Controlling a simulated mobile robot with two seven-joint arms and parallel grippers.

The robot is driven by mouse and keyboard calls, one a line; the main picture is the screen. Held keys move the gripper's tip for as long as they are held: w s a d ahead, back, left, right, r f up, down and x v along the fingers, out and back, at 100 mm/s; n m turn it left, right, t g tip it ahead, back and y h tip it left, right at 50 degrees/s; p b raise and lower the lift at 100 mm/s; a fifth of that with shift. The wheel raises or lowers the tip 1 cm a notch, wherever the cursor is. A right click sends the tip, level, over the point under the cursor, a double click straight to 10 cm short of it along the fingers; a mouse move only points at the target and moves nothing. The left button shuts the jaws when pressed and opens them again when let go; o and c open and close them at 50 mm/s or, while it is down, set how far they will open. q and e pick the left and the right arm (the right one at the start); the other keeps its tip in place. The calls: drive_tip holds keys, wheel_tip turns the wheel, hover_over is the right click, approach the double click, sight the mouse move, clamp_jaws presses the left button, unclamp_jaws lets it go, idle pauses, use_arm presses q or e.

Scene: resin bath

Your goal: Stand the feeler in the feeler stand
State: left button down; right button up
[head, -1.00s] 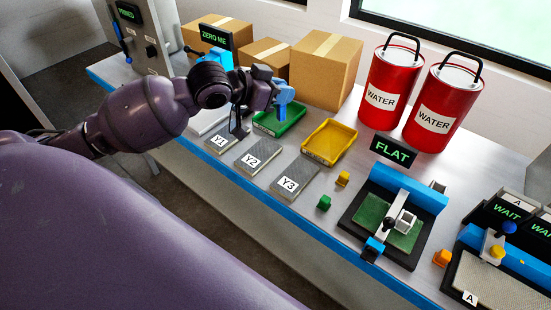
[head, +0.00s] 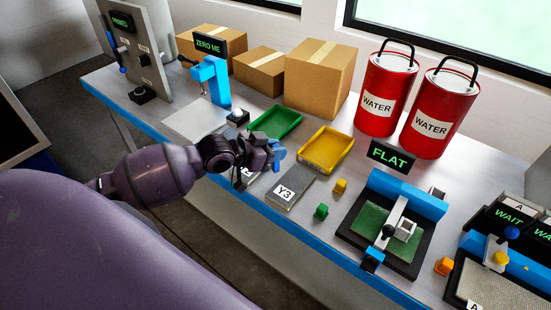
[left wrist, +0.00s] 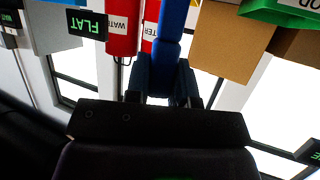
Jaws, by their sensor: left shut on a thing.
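My left gripper (head: 268,154) is over the near part of the bench, close to the grey plates, with its arm coming from the left. It is shut on a blue piece (head: 279,153), which I take to be the feeler. In the left wrist view the blue feeler (left wrist: 171,28) shows as an upright blue shaft between the dark fingers. No thing is plainly marked as the feeler stand, so I cannot tell which it is; the left arm hides part of the bench. My right gripper is out of view.
A grey plate marked Y3 (head: 286,192) lies right of the gripper. Behind are a green tray (head: 296,122), a yellow tray (head: 330,165) and a blue ZERO ME device (head: 218,80). Small green (head: 321,211) and yellow (head: 340,186) blocks stand near the green-bedded fixture (head: 411,250).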

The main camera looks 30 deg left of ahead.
use_arm(q)
drive_tip(key=shift+f, duration=1.55)
drive_tip(key=shift+f, duration=0.15)
drive_tip(key=c, duration=1)
unclamp_jaws()
